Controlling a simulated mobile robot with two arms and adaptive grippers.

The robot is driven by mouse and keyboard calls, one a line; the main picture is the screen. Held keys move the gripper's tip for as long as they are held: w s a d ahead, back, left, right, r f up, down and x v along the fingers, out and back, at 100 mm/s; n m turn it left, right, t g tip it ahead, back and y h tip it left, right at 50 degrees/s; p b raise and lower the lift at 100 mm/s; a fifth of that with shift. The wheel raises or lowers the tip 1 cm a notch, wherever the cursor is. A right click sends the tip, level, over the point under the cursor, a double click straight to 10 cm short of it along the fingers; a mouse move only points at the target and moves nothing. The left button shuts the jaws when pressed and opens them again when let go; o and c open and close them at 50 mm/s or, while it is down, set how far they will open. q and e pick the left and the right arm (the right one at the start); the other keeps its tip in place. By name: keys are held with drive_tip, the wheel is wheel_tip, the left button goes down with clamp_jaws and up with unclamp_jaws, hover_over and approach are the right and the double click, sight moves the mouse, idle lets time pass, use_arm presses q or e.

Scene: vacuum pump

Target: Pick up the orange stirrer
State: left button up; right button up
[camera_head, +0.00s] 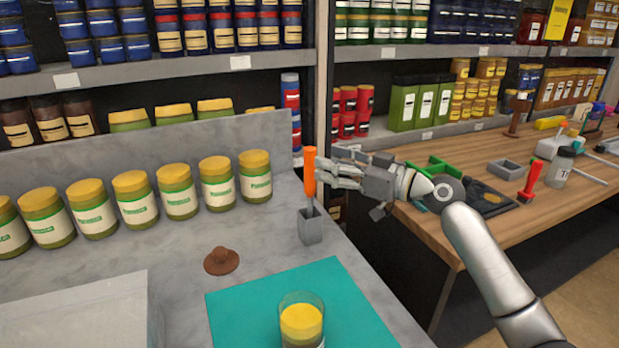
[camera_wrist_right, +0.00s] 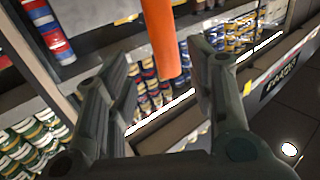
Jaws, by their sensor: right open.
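The orange stirrer (camera_head: 309,171) stands upright in a small grey holder (camera_head: 311,226) on the grey counter. Its lower end is hidden inside the holder. My right gripper (camera_head: 322,174) comes in from the right at the height of the orange handle. In the right wrist view the orange handle (camera_wrist_right: 161,40) shows between the two open fingers (camera_wrist_right: 165,85), towards the top of the picture. The fingers are not closed on it, and I cannot tell whether either touches it. My left gripper is not in view.
A row of yellow-lidded jars (camera_head: 178,191) stands along the counter's back. A brown knob-like object (camera_head: 221,261) and a teal mat (camera_head: 240,308) with a yellow-filled glass (camera_head: 301,322) are in front. A wooden table (camera_head: 470,160) with tools is at the right.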

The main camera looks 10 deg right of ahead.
sight(310, 160)
drive_tip(key=x, duration=0.2)
drive_tip(key=p+x, duration=0.1)
drive_tip(key=x, duration=0.1)
drive_tip(key=p+x, duration=0.1)
drive_tip(key=x, duration=0.1)
drive_tip(key=shift+s+a+f, duration=0.25)
drive_tip(key=shift+s, duration=0.05)
drive_tip(key=shift+d, duration=0.1)
drive_tip(key=shift+c, duration=0.8)
clamp_jaws()
